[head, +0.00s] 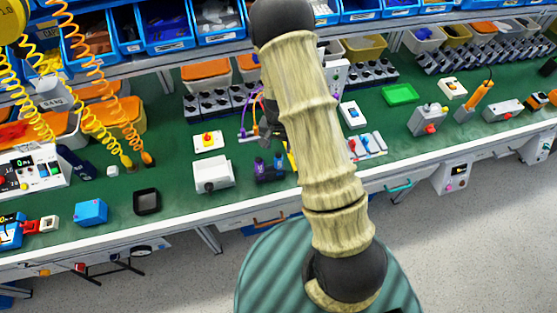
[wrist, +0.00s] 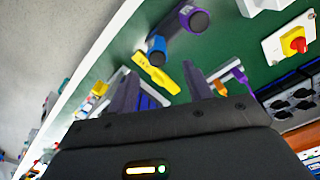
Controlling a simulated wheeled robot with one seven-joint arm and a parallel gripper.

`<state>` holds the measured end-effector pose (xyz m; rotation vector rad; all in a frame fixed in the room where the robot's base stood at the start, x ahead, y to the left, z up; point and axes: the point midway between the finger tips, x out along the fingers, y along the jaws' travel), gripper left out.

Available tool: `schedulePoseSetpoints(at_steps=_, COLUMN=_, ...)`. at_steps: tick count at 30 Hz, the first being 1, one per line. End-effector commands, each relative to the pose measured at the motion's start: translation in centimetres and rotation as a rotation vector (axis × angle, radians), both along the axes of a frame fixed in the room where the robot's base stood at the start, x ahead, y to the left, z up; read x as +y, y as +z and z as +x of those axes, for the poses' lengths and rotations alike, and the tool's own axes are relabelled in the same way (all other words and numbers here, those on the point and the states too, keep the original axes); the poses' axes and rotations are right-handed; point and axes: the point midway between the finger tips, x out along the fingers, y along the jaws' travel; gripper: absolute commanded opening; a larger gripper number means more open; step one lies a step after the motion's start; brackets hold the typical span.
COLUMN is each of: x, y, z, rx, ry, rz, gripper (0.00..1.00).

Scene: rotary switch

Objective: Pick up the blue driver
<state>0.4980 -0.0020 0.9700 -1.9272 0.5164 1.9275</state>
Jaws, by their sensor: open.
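A dark cylindrical piece with a bright blue end, which looks like the blue driver (wrist: 157,48), shows ahead of my gripper in the wrist view. A thicker purple-and-black piece (wrist: 183,20) lies against it. In the head view, a dark item with blue and purple parts (head: 267,168) sits on the green bench left of my arm. It looks like the same pair. My gripper (wrist: 160,80) is open, its dark fingers apart. A yellow piece (wrist: 155,73) shows ahead of the gap. In the head view my arm hides most of my gripper.
A white box (head: 213,174) and a red-and-yellow button box (head: 208,141) stand nearby on the left. A rack with blue and red pieces (head: 367,147) is right of my arm. Socket units (head: 225,103) line the back. The bench's front edge (head: 180,222) is close. Some green surface is clear.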

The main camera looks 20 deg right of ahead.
Motion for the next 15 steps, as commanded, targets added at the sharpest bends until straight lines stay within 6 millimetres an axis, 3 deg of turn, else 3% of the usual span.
schedulePoseSetpoints(at_steps=6, x=0.0, y=-1.9, z=0.0, rx=0.001, ry=-0.001, rz=0.000, gripper=0.51)
schedulePoseSetpoints(at_steps=15, x=0.0, y=-2.0, z=0.0, rx=0.000, ry=-0.001, rz=0.000, gripper=0.51)
